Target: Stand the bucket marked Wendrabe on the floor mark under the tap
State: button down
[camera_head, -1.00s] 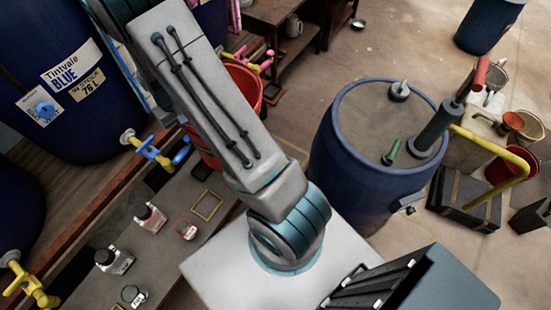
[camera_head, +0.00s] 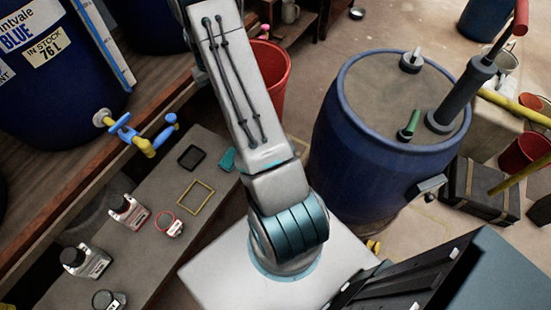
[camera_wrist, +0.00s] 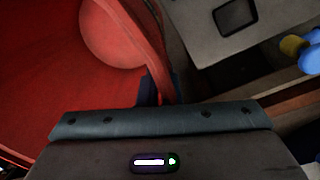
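A red bucket (camera_head: 272,72) shows partly behind my arm in the head view; no name on it is readable. In the wrist view the red bucket (camera_wrist: 60,70) fills the left side, with its inside and rim close to the camera. Small dark fingertips (camera_wrist: 160,90) of my gripper lie on both sides of the red rim or handle and appear shut on it. In the head view the arm hides the gripper. A blue and yellow tap (camera_head: 140,135) juts from the vat at left. A black-edged square (camera_head: 191,157) and a yellow square outline (camera_head: 195,197) lie on the grey ledge.
The blue vat (camera_head: 60,80) at left reads Tintvale Blue. A large blue drum (camera_head: 365,165) with a pump stands right of my arm, with a dark crate (camera_head: 480,190) beyond.

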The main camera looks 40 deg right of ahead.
jog(key=d+f+n+b, duration=0.1)
jog(key=d+f+b, duration=0.3)
jog(key=f+b, duration=0.7)
jog(key=d+f+n+b, duration=0.2)
jog(key=d+f+b, duration=0.3)
jog(key=f+b, duration=0.7)
jog(key=s+d+f+n+b, duration=0.1)
jog(key=d+f+b, duration=0.4)
jog(key=f, duration=2.3)
jog(key=n+b, duration=0.1)
jog(key=b, duration=0.5)
jog(key=shift+s+f, duration=0.1)
jog(key=shift+f, duration=0.05)
jog(key=shift+f+b, duration=0.15)
jog(key=shift+b, duration=0.2)
jog(key=c, duration=1.6)
grip_release()
jog(key=r+p, duration=0.1)
jog(key=r, duration=0.3)
jog(key=r+p, duration=0.2)
jog(key=r, duration=0.2)
jog(key=r+p, duration=0.1)
jog(key=r, duration=0.3)
jog(key=shift+s+a+r+p, duration=0.2)
jog(key=shift+a+p, duration=0.1)
jog(key=shift+a, duration=0.1)
